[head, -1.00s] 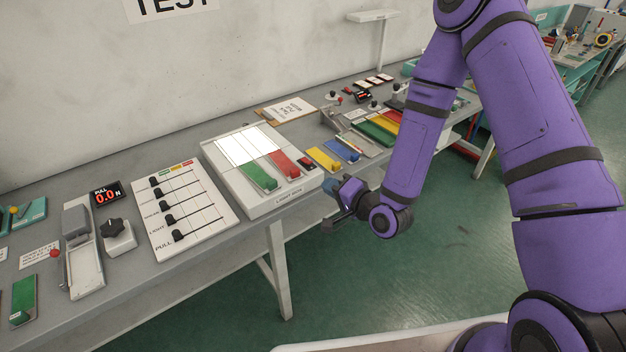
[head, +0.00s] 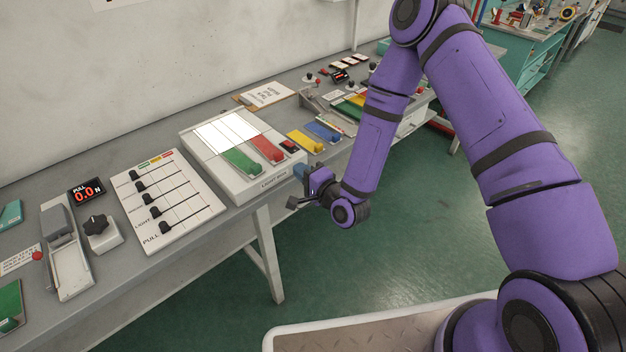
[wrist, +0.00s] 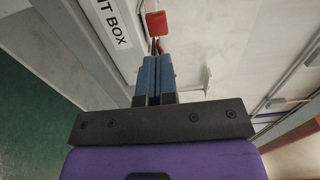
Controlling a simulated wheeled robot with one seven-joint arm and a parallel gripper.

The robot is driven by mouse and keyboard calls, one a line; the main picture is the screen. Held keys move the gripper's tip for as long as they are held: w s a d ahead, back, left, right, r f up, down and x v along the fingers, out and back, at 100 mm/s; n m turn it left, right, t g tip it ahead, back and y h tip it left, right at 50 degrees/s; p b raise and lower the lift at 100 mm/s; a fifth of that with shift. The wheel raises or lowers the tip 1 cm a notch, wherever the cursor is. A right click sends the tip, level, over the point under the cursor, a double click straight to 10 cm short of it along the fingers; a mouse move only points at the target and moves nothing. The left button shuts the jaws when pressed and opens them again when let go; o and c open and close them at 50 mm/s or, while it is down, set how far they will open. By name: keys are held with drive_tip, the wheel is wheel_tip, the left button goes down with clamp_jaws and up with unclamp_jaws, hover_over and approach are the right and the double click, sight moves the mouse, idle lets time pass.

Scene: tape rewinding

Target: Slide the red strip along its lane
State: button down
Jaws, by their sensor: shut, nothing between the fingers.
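The red strip (head: 266,148) lies in its lane on the light box (head: 215,183), right of the green strip (head: 242,162). Its far end meets the lit white panel (head: 225,133), and its near end has a raised red lip. My gripper (head: 300,172) is at the box's front right corner, apart from the red strip. In the wrist view its blue fingers (wrist: 156,70) are shut together with nothing between them. A small red part (wrist: 156,24) shows just beyond the fingertips; I cannot tell whether it is the strip or the switch.
A black and red switch (head: 289,146) sits right of the red strip. Yellow (head: 305,141) and blue (head: 322,131) strips lie farther right. A slider board (head: 170,200) stands left of the box. The green floor (head: 350,270) in front of the bench is clear.

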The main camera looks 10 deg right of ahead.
sight(282, 157)
drive_tip(key=shift+x, duration=2.9)
drive_tip(key=shift+x, duration=1.7)
drive_tip(key=shift+s, duration=0.1)
